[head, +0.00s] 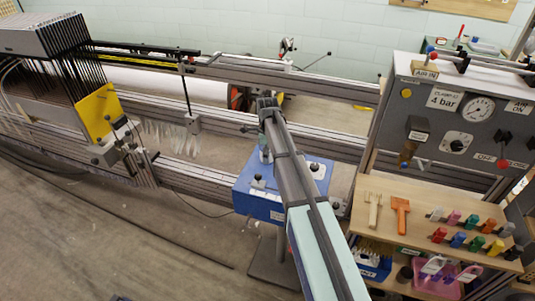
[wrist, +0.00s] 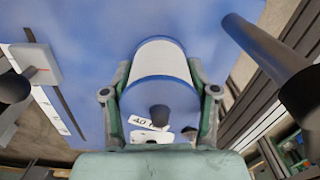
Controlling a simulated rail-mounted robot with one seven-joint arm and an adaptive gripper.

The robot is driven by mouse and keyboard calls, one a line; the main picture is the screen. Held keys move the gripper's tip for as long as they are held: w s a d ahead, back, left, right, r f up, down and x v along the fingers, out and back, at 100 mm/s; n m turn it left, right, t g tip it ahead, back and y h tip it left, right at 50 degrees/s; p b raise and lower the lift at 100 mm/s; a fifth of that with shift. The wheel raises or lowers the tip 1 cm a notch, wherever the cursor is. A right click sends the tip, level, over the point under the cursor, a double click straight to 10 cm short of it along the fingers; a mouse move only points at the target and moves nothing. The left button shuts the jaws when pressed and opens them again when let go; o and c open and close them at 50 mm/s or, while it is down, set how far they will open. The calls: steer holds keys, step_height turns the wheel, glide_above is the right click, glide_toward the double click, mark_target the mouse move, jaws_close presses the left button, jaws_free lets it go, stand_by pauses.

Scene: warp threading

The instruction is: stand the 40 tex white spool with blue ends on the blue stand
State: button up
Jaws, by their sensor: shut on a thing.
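The white spool with blue ends (wrist: 161,62) is between the two fingers of my gripper (wrist: 160,75) in the wrist view. Its near blue end faces the camera, with a dark hub and a white label reading 40. The blue stand (wrist: 85,75) fills much of the background behind the spool. I cannot tell whether the spool touches it. In the head view the blue stand (head: 258,203) is in the middle, partly covered by my arm. The spool cannot be made out there.
A dark post with a blue end (wrist: 275,55) rises right of the spool. A grey block (wrist: 36,64) with a red line lies left. A wooden shelf (head: 375,240) with tools and coloured pieces is at the right, below the gauge panel (head: 470,130). Rails run behind the stand.

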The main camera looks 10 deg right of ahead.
steer(key=o, duration=1.3)
steer(key=shift+c, duration=0.2)
steer(key=shift+r, duration=0.1)
